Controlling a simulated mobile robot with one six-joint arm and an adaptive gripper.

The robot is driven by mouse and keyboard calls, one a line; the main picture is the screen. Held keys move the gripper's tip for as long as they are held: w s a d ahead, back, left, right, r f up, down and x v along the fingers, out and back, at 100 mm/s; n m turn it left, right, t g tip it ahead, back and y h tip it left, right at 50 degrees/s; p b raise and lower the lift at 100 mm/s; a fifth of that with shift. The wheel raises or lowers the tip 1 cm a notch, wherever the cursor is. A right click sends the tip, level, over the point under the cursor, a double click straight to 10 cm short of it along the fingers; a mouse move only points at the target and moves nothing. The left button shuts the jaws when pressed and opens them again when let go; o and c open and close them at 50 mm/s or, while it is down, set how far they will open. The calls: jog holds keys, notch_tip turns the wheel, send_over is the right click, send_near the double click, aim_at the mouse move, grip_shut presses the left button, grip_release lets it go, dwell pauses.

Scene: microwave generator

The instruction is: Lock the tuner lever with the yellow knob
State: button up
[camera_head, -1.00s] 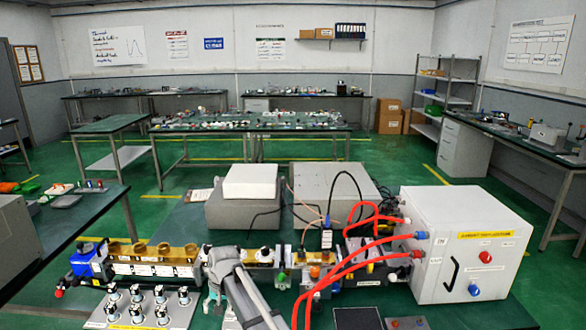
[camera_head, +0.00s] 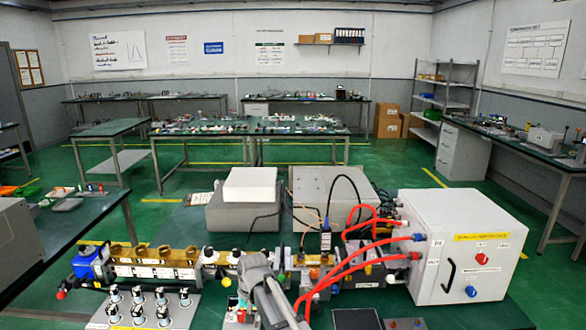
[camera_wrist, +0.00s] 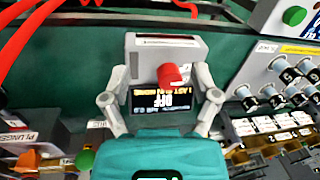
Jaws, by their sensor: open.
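In the head view, the brass waveguide assembly (camera_head: 150,270) runs along the bench, with round brass fittings and dark-topped parts. My forearm hides the gripper and part of the assembly in the head view.
A white cabinet (camera_head: 465,225) with red hoses (camera_head: 350,262) stands at the right. A plate of several knobs (camera_head: 130,310) lies at the front left. A grey box with a white top (camera_head: 250,188) stands behind the assembly. Cables arch over the middle.

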jog(key=s+d, duration=0.4)
jog(key=d, duration=0.6)
jog(key=s+d+m+h, duration=0.1)
jog(key=s+d, duration=0.3)
jog(key=d, duration=0.6)
jog(key=s+d+r+m+p, duration=0.1)
jog(key=s+d, duration=0.4)
jog(key=d, duration=0.5)
jog(key=shift+d+h, duration=0.4)
dwell(0.6)
